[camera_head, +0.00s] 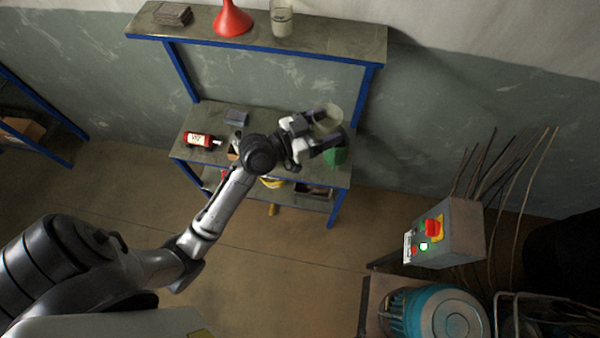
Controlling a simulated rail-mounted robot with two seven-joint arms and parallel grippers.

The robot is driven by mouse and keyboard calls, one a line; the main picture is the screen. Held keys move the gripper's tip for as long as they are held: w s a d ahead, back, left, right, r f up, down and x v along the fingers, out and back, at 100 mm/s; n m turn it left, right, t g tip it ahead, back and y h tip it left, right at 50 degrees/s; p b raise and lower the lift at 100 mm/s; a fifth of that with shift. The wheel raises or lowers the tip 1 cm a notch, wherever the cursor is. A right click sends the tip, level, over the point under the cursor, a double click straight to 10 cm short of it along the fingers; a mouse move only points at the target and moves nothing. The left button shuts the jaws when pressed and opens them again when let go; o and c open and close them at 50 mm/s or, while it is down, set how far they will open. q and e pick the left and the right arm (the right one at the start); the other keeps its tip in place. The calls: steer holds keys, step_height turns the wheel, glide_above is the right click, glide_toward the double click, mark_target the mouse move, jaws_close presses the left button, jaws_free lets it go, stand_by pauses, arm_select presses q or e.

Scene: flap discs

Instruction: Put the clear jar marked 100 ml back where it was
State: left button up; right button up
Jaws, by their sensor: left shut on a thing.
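My left gripper (322,130) is shut on a clear jar (329,118) over the right end of the workbench (207,119). The jar is see-through and looks tilted; its marking is too small to read. I cannot tell whether it touches the bench top. Another clear jar (282,22) stands on the upper shelf (335,34), with something pale inside. I cannot tell which jar is marked 100 ml. My right gripper is not in view.
A red funnel (233,21) and a grey stack (172,14) stand on the upper shelf, whose right end is clear. On the bench are a red bottle (198,139), a grey block (236,117) and a green object (336,156). A control box (455,232) stands at right.

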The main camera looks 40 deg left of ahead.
arm_select(q)
steer(key=w+a+f+n+y+b, duration=0.25)
steer(key=a+f+b, duration=0.35)
steer(key=b, duration=0.4)
steer(key=w+a+f+n+t+y+b, duration=0.1)
steer(key=w+a+f+y+b, duration=0.25)
steer(key=f+b, duration=0.5)
steer(key=w+a+f+n+y+b, duration=0.2)
steer(key=w+a+f+b, duration=0.2)
steer(key=f+b, duration=0.45)
step_height(320, 180, down, 26)
steer(key=b, duration=1.2)
steer(key=shift+s+a, duration=0.15)
steer(key=shift+f, duration=0.3)
steer(key=shift+f, duration=0.15)
steer(key=o, duration=1)
steer(key=shift+c, duration=0.2)
